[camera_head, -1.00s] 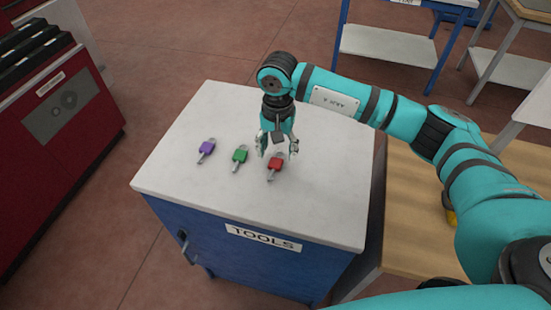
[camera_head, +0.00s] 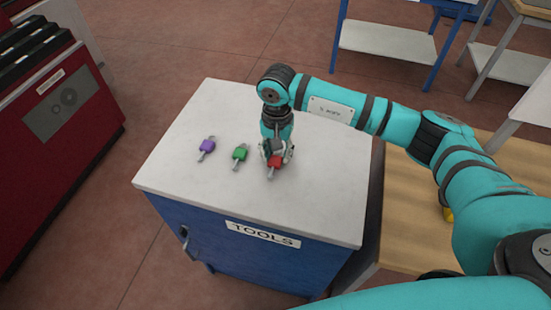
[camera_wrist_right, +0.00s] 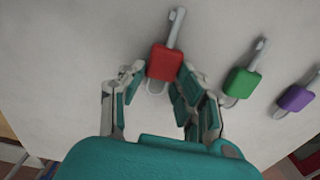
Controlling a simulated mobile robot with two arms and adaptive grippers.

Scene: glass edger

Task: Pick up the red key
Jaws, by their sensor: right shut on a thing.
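The red key (camera_head: 274,162) lies on the white top of the tools cabinet (camera_head: 320,200), the rightmost of three keys in the head view. My right gripper (camera_head: 276,157) is down over it from above. In the right wrist view, its fingers (camera_wrist_right: 160,78) are shut on the sides of the red key's head (camera_wrist_right: 165,62), with the metal shaft pointing away. The key appears to be at the tabletop; I cannot tell any gap under it. My left gripper is not in view.
A green key (camera_head: 240,152) and a purple key (camera_head: 207,146) lie left of the red key. A wooden table (camera_head: 415,200) stands at the right. A red machine (camera_head: 60,120) stands at the left. The cabinet top around the keys is clear.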

